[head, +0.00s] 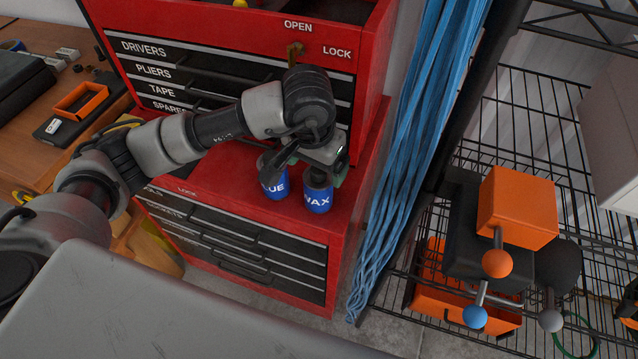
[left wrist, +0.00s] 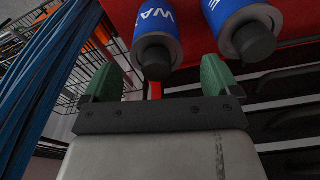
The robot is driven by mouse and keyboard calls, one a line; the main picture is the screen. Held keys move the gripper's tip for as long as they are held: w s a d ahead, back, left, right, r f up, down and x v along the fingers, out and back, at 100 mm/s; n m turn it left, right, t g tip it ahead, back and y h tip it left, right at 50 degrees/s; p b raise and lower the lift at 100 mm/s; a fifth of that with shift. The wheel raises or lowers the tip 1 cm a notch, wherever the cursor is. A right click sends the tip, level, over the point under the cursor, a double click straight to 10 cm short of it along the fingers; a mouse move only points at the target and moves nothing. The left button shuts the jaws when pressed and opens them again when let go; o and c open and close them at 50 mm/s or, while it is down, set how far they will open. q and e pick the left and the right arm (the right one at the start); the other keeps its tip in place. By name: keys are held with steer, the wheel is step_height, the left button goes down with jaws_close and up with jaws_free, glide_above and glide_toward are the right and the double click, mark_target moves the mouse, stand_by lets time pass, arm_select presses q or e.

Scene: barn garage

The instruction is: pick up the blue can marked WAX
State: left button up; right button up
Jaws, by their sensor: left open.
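The blue can marked WAX (head: 318,199) stands upright on the red ledge of the tool chest, with its top hidden behind my left gripper (head: 318,163). In the left wrist view the WAX can (left wrist: 158,22) points its dark cap toward my left gripper (left wrist: 159,72). The green fingers are open, one to each side of the cap in that picture; I cannot tell how far the cap is from them. A second blue can (head: 274,187), its label partly covered and reading "LUE", stands just left of the WAX can. It also shows in the left wrist view (left wrist: 232,12). My right gripper is not in view.
The red tool chest (head: 366,150) has labelled drawers behind the cans. Blue hanging strands (head: 415,130) are close on the right, then a black wire rack (head: 530,110) with an orange box (head: 517,205). A wooden bench (head: 28,140) is at left.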

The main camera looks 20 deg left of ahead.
arm_select(q)
steer(key=f+p, duration=0.1)
steer(key=f, duration=0.2)
steer(key=shift+w+d+f+p, duration=0.1)
steer(key=shift+d+f+p, duration=0.1)
steer(key=shift+f+p, duration=0.15)
steer(key=shift+w+f, duration=0.1)
steer(key=shift+f, duration=0.35)
steer(key=c, duration=1.1)
steer(key=shift+c, duration=0.3)
steer(key=shift+r, duration=0.2)
